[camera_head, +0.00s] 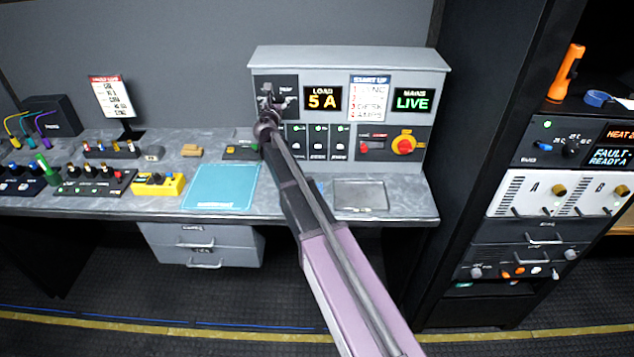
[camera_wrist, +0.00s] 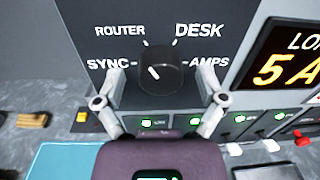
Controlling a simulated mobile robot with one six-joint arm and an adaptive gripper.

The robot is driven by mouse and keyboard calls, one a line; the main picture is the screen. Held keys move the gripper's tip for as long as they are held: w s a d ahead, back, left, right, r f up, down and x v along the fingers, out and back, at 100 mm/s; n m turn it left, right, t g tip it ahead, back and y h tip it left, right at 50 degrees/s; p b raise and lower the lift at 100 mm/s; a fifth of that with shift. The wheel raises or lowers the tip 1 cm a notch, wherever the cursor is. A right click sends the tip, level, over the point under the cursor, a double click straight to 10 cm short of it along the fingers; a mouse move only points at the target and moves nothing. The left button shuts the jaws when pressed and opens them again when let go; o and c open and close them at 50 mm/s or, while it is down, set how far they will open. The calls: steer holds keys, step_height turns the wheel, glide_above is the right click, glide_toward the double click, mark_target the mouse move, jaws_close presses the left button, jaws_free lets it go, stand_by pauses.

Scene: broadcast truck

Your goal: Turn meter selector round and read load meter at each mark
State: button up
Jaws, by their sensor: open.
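The meter selector (camera_wrist: 162,74) is a black round knob on a dark panel, with marks SYNC, ROUTER, DESK and AMPS around it. A short white line on its face slants on the left side; I cannot tell for sure which mark it points to. My gripper (camera_wrist: 160,103) is open, one fingertip on each side and a little below the knob in the wrist view, holding nothing. In the head view my gripper (camera_head: 268,118) covers much of the selector panel (camera_head: 288,84). The load meter (camera_head: 322,98) reads 5 A in yellow; it also shows partly cut off in the wrist view (camera_wrist: 284,66).
A green LIVE mains display (camera_head: 412,99), a start-up card (camera_head: 369,94) and a red-and-yellow rotary switch (camera_head: 404,143) share the console. Several small switches (camera_head: 318,146) sit just below the selector. A teal mat (camera_head: 222,188) lies on the desk (camera_head: 300,205). A dark rack (camera_head: 470,120) stands right.

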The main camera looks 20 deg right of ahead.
steer(key=shift+n, duration=0.8)
steer(key=v, duration=1.4)
steer(key=s+d+f+m+g, duration=0.5)
steer(key=s+m, duration=0.3)
steer(key=m, duration=0.3)
steer(key=s+d+f+m+g, duration=0.5)
steer(key=s+f+m, duration=0.2)
steer(key=m, duration=0.4)
steer(key=shift+s+d+f+g+h, duration=0.3)
steer(key=shift+s+d+f, duration=0.05)
steer(key=shift+s+d, duration=0.05)
